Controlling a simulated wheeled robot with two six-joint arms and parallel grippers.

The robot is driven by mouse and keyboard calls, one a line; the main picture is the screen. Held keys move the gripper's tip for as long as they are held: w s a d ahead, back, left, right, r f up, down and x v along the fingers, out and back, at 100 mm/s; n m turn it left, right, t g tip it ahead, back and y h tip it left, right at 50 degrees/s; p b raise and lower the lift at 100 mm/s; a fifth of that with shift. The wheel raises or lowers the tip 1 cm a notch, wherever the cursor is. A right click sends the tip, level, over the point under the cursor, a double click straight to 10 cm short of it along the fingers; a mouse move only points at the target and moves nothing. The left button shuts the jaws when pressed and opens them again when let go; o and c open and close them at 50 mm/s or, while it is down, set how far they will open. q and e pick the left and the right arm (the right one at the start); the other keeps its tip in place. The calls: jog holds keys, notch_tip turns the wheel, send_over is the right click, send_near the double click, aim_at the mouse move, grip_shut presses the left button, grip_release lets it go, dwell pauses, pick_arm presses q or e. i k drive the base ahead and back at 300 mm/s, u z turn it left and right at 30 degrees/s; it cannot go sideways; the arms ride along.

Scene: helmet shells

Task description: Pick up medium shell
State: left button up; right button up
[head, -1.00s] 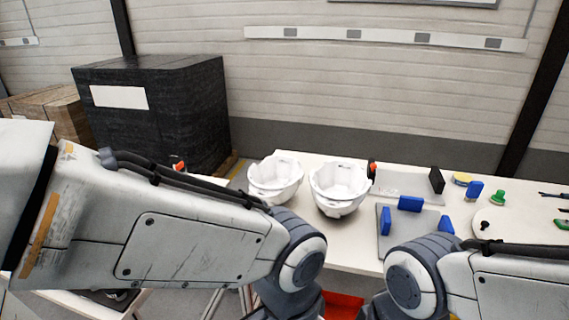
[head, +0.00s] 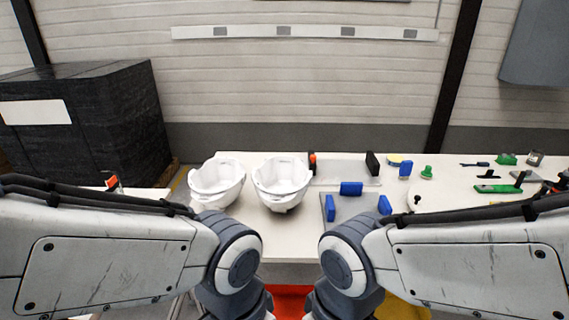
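Two white helmet shells rest open side up, side by side, at the left part of the white table. The left shell (head: 216,181) sits at the table's left edge. The right shell (head: 281,182) looks slightly larger in the picture. I cannot tell from this view which one is the medium shell. Both of my arms come in low, the left one in front of the left shell and the right one in front of the table's middle. Both grippers are below the frame and out of view. Nothing visible touches the shells.
A grey plate with blue blocks (head: 351,188) lies right of the shells. A grey fixture with a black block (head: 372,163) stands behind it. Green parts and tools (head: 498,187) lie at the right. A black wrapped stack (head: 95,125) stands at the left. The table (head: 290,232) is bare in front of the shells.

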aim_at(281, 183)
jog(key=u, duration=0.25)
jog(key=i, duration=1.1)
jog(key=u, duration=0.8)
